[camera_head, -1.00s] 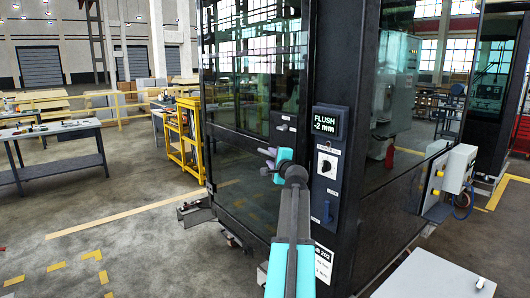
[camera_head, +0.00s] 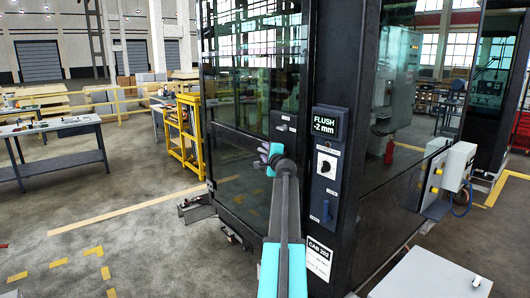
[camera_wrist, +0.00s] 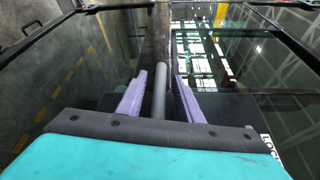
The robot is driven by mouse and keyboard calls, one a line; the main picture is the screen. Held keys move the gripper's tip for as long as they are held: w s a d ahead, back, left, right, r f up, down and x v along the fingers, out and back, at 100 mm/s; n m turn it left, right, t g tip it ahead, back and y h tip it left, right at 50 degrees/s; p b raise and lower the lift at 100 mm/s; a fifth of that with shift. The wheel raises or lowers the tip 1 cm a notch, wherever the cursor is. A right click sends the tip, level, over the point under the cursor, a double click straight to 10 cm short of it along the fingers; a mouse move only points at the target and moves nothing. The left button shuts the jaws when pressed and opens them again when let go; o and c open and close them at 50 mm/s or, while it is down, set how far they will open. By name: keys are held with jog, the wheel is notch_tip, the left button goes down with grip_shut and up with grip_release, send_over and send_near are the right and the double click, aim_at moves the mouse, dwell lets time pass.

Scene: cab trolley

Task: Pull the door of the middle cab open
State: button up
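The cab (camera_head: 343,60) fills the middle of the head view, black-framed with a label reading CAB 202. Its glass door (camera_head: 250,80) looks closed in its frame. A display (camera_head: 327,122) on the post reads FLUSH -2 mm. My gripper (camera_head: 267,153) is at the door's lower right part, partly hidden by my arm. In the wrist view, my gripper's purple fingers (camera_wrist: 158,88) stand apart on both sides of a grey bar (camera_wrist: 160,95), apparently the door's handle. Narrow gaps seem to show beside the bar; contact is unclear.
A knob (camera_head: 326,165) and a blue lever (camera_head: 327,212) sit on the post below the display. A yellow trolley (camera_head: 186,135) stands behind left, and a workbench (camera_head: 55,150) is at far left. A white box (camera_head: 460,168) is at right.

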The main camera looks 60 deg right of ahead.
dwell(0.3)
grip_shut()
